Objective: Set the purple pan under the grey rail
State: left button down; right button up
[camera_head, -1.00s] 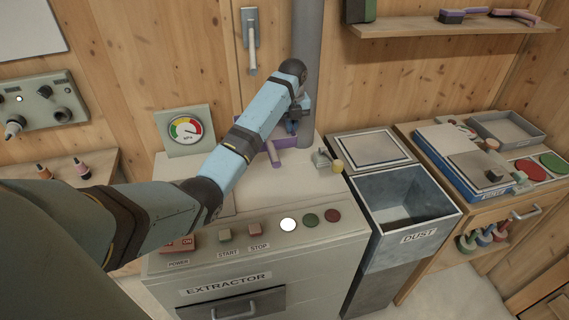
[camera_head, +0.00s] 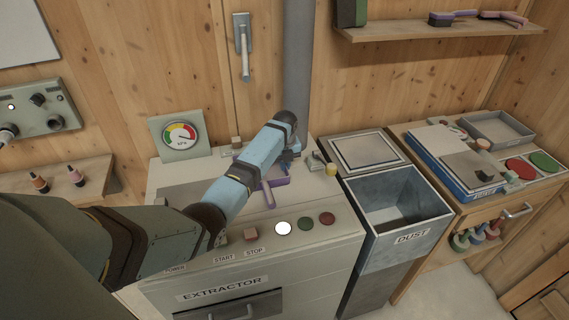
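The purple pan (camera_head: 267,197) is over the pale top of the extractor cabinet, its handle-like part pointing toward the front. Part of it is hidden behind my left arm. My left gripper (camera_head: 288,156) points down at the pan's back right side, close to it or touching it. My wrist hides most of the fingers, so I cannot tell whether they are shut on the pan. I cannot pick out the grey rail with certainty; a grey vertical pipe (camera_head: 297,70) stands behind the cabinet. My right gripper is out of view.
A pressure gauge (camera_head: 180,136) stands at the cabinet's back left. A small yellow-ended fitting (camera_head: 331,169) is right of the gripper. Buttons line the front edge, with a white one (camera_head: 283,228) among them. An open dust bin (camera_head: 411,236) stands to the right.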

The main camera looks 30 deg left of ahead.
pick_arm(q)
jog(key=c, duration=1.3)
grip_release()
notch_tip(320, 180, up, 12)
jog(key=shift+r+b, duration=0.1)
jog(key=shift+b, duration=0.45)
